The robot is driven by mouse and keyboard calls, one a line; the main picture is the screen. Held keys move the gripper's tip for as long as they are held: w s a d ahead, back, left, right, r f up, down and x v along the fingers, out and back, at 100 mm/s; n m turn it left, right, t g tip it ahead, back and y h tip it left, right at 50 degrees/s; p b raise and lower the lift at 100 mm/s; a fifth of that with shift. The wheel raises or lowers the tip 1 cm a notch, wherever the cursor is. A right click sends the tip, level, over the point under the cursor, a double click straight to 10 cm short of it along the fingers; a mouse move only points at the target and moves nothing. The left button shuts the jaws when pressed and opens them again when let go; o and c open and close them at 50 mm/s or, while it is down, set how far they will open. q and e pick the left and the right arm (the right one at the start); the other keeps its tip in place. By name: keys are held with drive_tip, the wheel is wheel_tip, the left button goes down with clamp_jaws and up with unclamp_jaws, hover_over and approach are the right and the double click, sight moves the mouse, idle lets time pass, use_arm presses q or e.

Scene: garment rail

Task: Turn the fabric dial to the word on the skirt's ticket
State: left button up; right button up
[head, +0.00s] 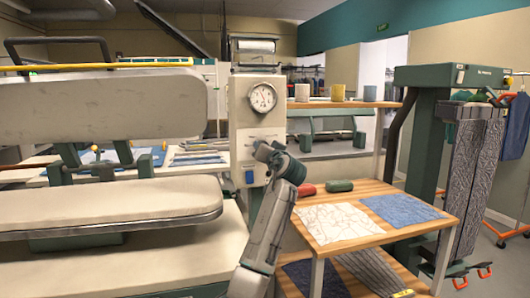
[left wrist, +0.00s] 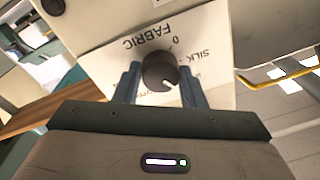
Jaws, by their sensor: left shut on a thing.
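The fabric dial (left wrist: 158,70) is a round black knob with a pale pointer mark, on a white label plate (left wrist: 108,62) on the machine's panel. The plate appears upside down in the left wrist view; "FABRIC", "0" and "SILK" are legible, and other words are hidden behind my fingers. My left gripper (left wrist: 160,86) has one finger on each side of the knob and is shut on it. In the head view, my left arm reaches up to the panel (head: 243,118) and hides the dial. I cannot make out a readable skirt ticket. My right gripper is not in view.
The padded press (head: 110,107) fills the left. A wooden table (head: 400,236) with fabric swatches stands right of my arm.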

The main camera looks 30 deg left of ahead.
use_arm(q)
drive_tip(key=shift+f, duration=0.1)
drive_tip(key=o, duration=1)
drive_tip(key=shift+d, duration=0.1)
drive_tip(key=r+b+v, duration=0.1)
drive_tip(key=v, duration=0.9)
drive_tip(key=shift+s+d+f, duration=0.15)
drive_tip(key=shift+s+f, duration=0.15)
drive_tip(key=shift+f, duration=0.2)
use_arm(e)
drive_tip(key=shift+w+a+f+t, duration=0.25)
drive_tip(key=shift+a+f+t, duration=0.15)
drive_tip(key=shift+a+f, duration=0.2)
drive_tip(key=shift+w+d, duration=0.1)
